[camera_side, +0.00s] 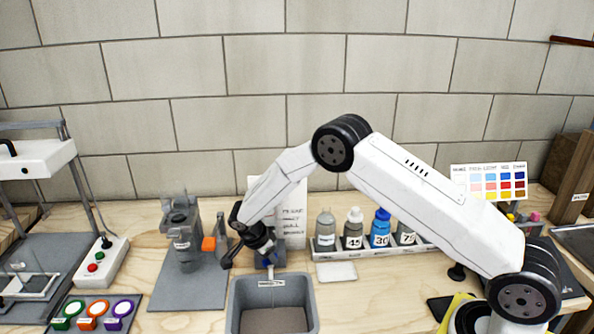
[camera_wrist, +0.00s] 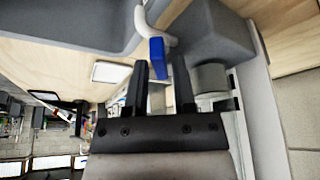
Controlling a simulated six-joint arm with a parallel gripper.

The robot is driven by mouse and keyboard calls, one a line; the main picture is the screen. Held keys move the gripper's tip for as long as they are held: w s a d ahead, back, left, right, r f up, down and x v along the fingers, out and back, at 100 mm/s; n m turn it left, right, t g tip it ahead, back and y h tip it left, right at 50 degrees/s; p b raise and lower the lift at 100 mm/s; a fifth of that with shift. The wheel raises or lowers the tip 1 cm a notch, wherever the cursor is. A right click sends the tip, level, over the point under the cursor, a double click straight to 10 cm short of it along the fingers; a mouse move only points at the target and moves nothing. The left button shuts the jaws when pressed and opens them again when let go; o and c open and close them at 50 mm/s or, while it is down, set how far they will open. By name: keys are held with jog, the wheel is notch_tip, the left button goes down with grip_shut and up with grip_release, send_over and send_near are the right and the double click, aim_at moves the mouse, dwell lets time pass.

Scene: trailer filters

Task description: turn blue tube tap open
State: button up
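The blue tap (camera_wrist: 157,58) is a small blue lever by a curved white tube (camera_wrist: 147,25) in the wrist view. In the side view, a small blue part (camera_side: 271,258) shows beside my gripper, just above the back of a grey open-topped basin (camera_side: 313,300). My gripper (camera_wrist: 160,72) is open, with its two black fingers apart. The blue tap appears in the gap near the fingertips, with space visible on both sides. Whether either finger touches it cannot be told. My gripper (camera_side: 250,255) partly hides the tap area in the side view.
A rack of labelled bottles (camera_side: 380,230) stands to the right of the basin. A grey device (camera_side: 183,240) with an orange block (camera_side: 209,244) stands to the left. Colored discs (camera_side: 96,311) lie at front left. A white pad (camera_side: 336,271) lies beside the basin.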

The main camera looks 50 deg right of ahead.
jog(key=shift+f, duration=0.1)
grip_shut()
jog(key=shift+n, duration=0.5)
jog(key=n+t, duration=0.2)
jog(key=n, duration=0.2)
jog(key=shift+s, duration=0.1)
jog(key=n, duration=0.2)
jog(key=n+t+y, duration=0.1)
jog(key=n, duration=0.2)
jog(key=shift+d+t, duration=0.1)
jog(key=shift+t, duration=0.2)
jog(key=shift+n, duration=0.3)
grip_release()
jog(key=shift+s+y, duration=0.1)
jog(key=shift+y, duration=0.2)
